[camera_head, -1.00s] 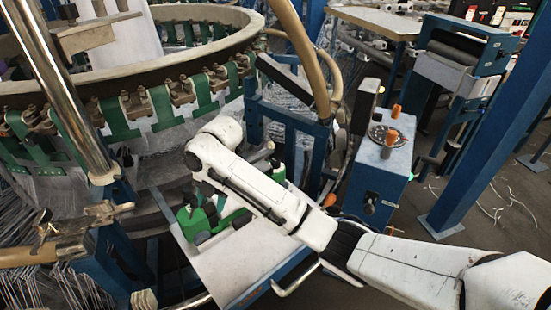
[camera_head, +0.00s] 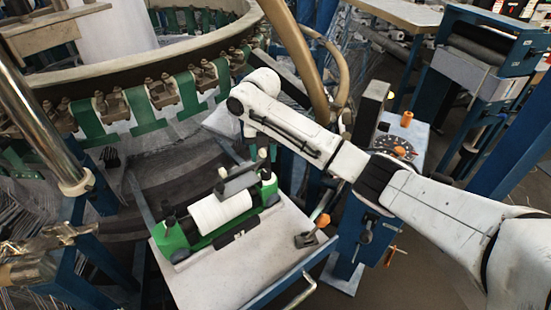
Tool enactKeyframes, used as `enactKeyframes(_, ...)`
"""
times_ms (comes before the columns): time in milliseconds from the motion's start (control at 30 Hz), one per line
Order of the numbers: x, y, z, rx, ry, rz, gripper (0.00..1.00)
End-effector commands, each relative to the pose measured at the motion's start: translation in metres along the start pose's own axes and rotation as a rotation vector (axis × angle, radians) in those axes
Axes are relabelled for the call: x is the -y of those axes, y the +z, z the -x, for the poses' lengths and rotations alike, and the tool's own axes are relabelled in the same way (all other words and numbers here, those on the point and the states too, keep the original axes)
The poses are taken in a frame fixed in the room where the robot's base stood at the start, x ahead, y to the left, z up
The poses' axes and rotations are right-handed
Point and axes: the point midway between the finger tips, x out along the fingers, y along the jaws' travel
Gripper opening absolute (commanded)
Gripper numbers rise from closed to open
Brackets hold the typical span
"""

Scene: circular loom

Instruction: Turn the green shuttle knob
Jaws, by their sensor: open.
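The green shuttle (camera_head: 174,238) lies on a pale tray table left of the middle, with a white spool (camera_head: 220,209) in it. Dark round knob-like parts show at its ends, one at the near left end (camera_head: 168,222); I cannot tell which is the knob to turn. My white arm comes in from the lower right, bends above and behind the shuttle, and turns down there. I see no contact between the arm and the shuttle.
The round loom frame (camera_head: 170,65) with green straps stands behind at left. The tray table (camera_head: 225,275) has a handle at its front. A blue control box (camera_head: 352,235) with a dial stands right of it, partly behind my arm. A brown hose (camera_head: 292,50) rises behind the arm.

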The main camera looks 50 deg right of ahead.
Motion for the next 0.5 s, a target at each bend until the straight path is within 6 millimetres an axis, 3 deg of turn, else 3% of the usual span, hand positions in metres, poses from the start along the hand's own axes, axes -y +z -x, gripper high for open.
enactKeyframes(167, 0.000, -0.001, -0.009, -0.002, -0.001, -0.001, 0.46)
enactKeyframes(500, 0.000, -0.001, -0.058, -0.002, 0.000, -0.002, 0.46)
